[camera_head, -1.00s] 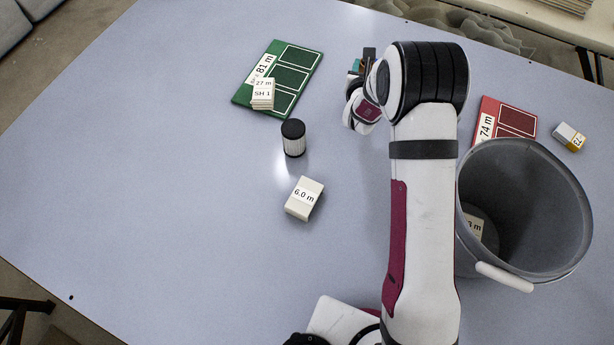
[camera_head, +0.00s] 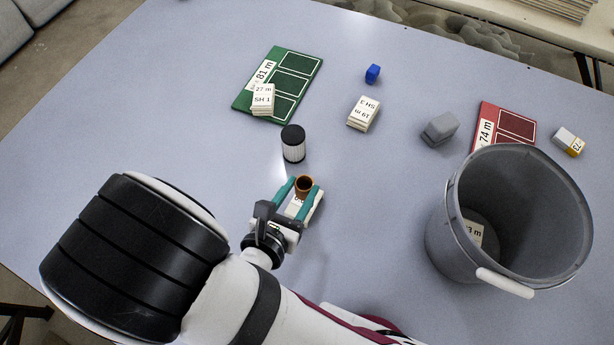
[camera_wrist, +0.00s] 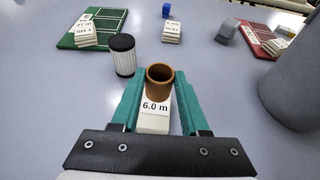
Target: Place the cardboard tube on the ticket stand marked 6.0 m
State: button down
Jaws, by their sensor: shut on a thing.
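The cardboard tube (camera_head: 305,185) is short, brown and open at the top. My gripper (camera_head: 304,188) is shut on it, with one teal finger on each side; the tube also shows between the fingers in the wrist view (camera_wrist: 159,80). The tube is upright. The white ticket stand marked 6.0 m (camera_wrist: 155,112) lies directly beneath or just behind the tube, partly hidden by it and the fingers; part of it shows in the head view (camera_head: 315,207). I cannot tell whether the tube's base touches the stand.
A black-capped white cylinder (camera_head: 293,144) stands close behind the gripper. A large grey bucket (camera_head: 440,225) stands at right. The left table is clear.

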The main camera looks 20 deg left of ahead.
notch_tip(320, 180, down, 5)
jog(key=shift+r, duration=0.1)
jog(key=shift+c, duration=2)
grip_release()
jog(key=shift+r, duration=0.1)
jog(key=v, duration=1.2)
